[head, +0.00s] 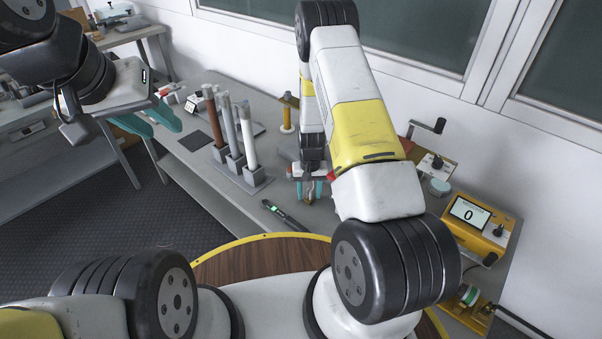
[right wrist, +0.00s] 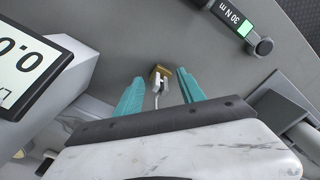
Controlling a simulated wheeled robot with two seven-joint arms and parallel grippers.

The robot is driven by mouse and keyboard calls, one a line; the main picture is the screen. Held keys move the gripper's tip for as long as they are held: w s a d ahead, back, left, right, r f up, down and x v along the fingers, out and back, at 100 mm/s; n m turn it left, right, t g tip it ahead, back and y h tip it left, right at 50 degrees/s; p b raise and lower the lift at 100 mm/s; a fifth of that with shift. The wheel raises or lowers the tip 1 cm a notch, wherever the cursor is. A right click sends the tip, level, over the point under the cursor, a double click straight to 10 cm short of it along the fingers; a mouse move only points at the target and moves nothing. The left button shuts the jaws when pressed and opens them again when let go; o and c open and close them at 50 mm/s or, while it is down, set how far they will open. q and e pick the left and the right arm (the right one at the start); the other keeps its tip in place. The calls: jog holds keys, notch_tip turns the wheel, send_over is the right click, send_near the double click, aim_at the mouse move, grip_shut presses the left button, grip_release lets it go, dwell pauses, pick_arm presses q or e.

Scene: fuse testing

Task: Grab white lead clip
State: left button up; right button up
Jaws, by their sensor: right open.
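A thin white lead runs from the clip back towards my wrist. The fingers stand apart on both sides of the clip, and I see a gap on each side. In the head view my right gripper (head: 309,192) points down at the bench, and the clip is too small to make out there. My left gripper (head: 164,129) hangs at the left with its teal fingers apart and empty.
A tool with a green display (head: 285,214) lies on the bench (head: 262,187) in front of my right gripper. Several upright rods in grey holders (head: 236,161) stand to the left. A yellow meter reading 0 (head: 480,224) stands at the right.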

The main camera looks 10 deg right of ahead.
jog(key=shift+c, duration=0.2)
grip_shut()
